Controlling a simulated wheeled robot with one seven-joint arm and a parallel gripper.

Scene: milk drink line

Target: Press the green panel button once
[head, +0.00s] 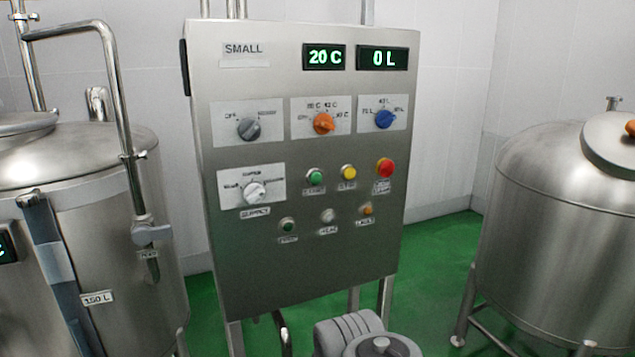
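The green panel button (315,176) is a small round button on the steel control panel (240,275), in the middle row, with a small label under it. A yellow button (348,172) is just to its right, and a larger red button (385,168) is further right. A smaller dark green round fitting (287,225) sits lower left of it, in the bottom row. Nothing covers the green button. My gripper is not in view.
The panel has several knobs and displays reading 20 C and 0 L. A steel tank (90,165) with pipes stands left, another tank (550,210) right. A grey ribbed unit (347,328) is below the panel. Green floor (435,270) shows between panel and right tank.

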